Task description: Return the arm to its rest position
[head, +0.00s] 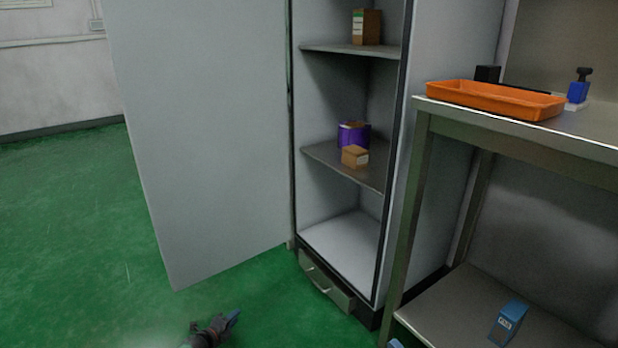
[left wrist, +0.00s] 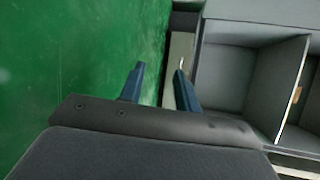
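My left gripper (head: 229,320) shows at the bottom edge of the head view, low over the green floor and in front of the cabinet. In the left wrist view its two blue fingers (left wrist: 159,76) stand apart with nothing between them. It is apart from the cabinet drawer (head: 327,283) in the head view. My right arm and gripper are not in view.
A tall grey cabinet (head: 345,225) stands with its door (head: 205,140) swung open to the left. Its shelves hold boxes (head: 366,27) and a purple container (head: 353,135). A metal bench with an orange tray (head: 490,99) stands right. Floor at left is clear.

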